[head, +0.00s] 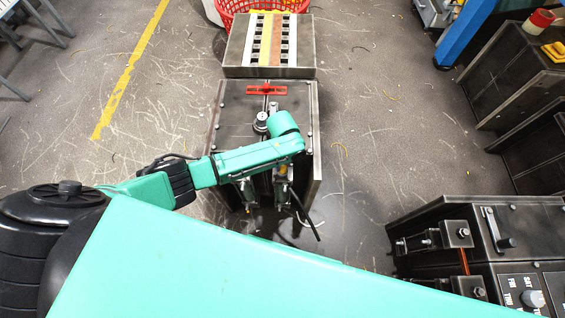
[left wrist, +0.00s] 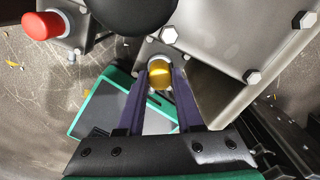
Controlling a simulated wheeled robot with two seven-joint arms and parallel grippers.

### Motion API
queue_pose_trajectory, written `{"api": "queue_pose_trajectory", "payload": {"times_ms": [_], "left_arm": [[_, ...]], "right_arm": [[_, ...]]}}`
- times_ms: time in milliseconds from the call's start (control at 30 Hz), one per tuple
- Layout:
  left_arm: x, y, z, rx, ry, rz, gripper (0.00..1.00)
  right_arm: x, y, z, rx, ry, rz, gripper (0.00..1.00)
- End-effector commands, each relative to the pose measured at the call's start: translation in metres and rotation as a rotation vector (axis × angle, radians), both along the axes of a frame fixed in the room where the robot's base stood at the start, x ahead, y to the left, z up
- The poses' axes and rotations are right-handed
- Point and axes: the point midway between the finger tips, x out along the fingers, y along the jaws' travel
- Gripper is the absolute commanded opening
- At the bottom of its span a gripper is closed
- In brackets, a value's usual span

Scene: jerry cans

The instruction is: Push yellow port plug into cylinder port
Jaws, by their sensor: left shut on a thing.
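In the left wrist view, the yellow port plug (left wrist: 160,70) is between the two dark fingertips of my left gripper (left wrist: 160,82), which is shut on it. The plug is close to a grey metal block (left wrist: 153,47) with a pale round fitting on it. I cannot make out the port opening, or whether the plug touches it or sits inside. In the head view my green left arm (head: 250,157) reaches over the near end of the dark metal bench (head: 232,108); the plug is too small to tell there. My right gripper is not in view.
In the left wrist view a red knob (left wrist: 45,26) and a bolted plate (left wrist: 235,40) stand close by. Dark machines are at right. Floor left of the bench is clear.

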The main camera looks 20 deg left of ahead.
Motion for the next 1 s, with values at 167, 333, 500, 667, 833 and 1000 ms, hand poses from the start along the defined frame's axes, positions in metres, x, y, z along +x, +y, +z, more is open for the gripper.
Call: {"api": "queue_pose_trajectory", "payload": {"times_ms": [167, 333, 500, 667, 833, 1000], "left_arm": [[0.0, 0.0, -0.005, 0.0, 0.0, 0.0, 0.0], [0.0, 0.0, -0.006, 0.0, 0.0, 0.0, 0.0], [0.0, 0.0, -0.006, 0.0, 0.0, 0.0, 0.66], [0.0, 0.0, -0.006, 0.0, 0.0, 0.0, 0.7], [0.0, 0.0, -0.005, 0.0, 0.0, 0.0, 0.7], [0.001, 0.0, 0.017, -0.001, -0.001, 0.0, 0.7]], "right_arm": [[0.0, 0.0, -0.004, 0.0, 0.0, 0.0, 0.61], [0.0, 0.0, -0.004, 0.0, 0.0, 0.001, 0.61], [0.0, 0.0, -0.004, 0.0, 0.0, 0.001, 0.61], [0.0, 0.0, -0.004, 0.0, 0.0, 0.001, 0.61], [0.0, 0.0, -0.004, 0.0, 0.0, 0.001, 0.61], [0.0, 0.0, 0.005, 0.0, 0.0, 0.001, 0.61]]}}
